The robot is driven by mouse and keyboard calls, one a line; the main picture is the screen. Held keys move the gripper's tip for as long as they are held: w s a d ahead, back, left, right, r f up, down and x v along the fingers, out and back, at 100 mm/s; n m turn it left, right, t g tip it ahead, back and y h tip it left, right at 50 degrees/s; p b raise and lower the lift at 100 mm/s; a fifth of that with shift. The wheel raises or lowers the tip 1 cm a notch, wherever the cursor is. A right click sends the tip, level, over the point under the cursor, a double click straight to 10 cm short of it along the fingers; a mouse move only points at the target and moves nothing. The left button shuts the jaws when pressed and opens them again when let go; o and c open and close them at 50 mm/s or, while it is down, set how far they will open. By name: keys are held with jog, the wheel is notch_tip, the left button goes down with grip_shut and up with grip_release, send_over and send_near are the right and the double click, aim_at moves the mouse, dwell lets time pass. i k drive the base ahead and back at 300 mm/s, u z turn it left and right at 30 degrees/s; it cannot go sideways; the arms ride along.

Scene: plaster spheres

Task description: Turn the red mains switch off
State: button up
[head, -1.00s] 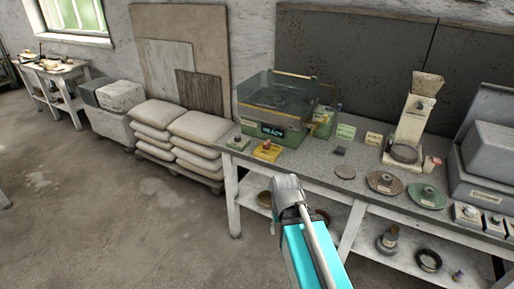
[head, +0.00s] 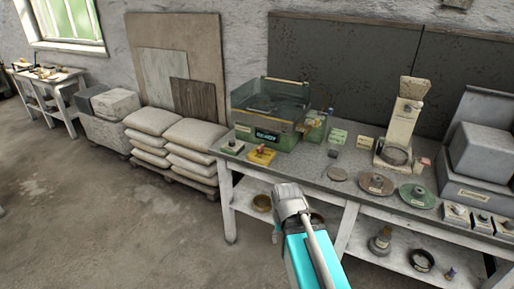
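A yellow box with a small red part on top (head: 261,154) sits at the front left of the workbench (head: 300,171). It looks like the red mains switch, but its position is too small to read. Behind it stands a green machine with a clear guard (head: 268,122) and a lit display that seems to read READY. My arm, a teal link with a grey end, reaches up from the bottom, in front of the bench's front edge.
A small box with a dark knob (head: 232,146) stands left of the yellow box. Discs (head: 376,184), a hopper device (head: 400,125) and a grey machine (head: 483,155) stand to the right. Stacked sacks (head: 188,150) are left of the bench. The floor at front left is clear.

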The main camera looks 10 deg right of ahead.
aim_at(259, 150)
jog(key=z, duration=0.1)
jog(key=i, duration=0.95)
jog(key=u, duration=0.05)
